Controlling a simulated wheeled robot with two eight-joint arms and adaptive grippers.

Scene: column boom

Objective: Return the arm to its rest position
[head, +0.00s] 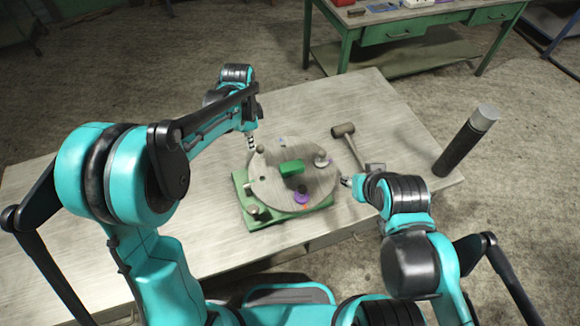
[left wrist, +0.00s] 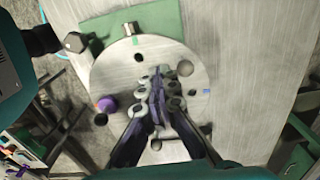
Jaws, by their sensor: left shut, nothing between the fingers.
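My left arm reaches in from the left over the table. Its gripper (head: 252,143) is at the far left edge of a round grey disc (head: 270,178). In the left wrist view the fingers (left wrist: 160,85) are together and empty over the disc (left wrist: 115,75), hiding its middle. The disc carries a green block (head: 291,168), a purple knob (head: 302,197) and a metal knob (head: 321,159). The purple knob also shows in the left wrist view (left wrist: 106,105). My right gripper (head: 348,182) is close to the disc's right side; its fingers are too small to read.
A green base (head: 256,221) under the disc rests on the grey table (head: 205,240). A mallet (head: 343,130) lies behind my right gripper. A green workbench (head: 400,31) stands behind.

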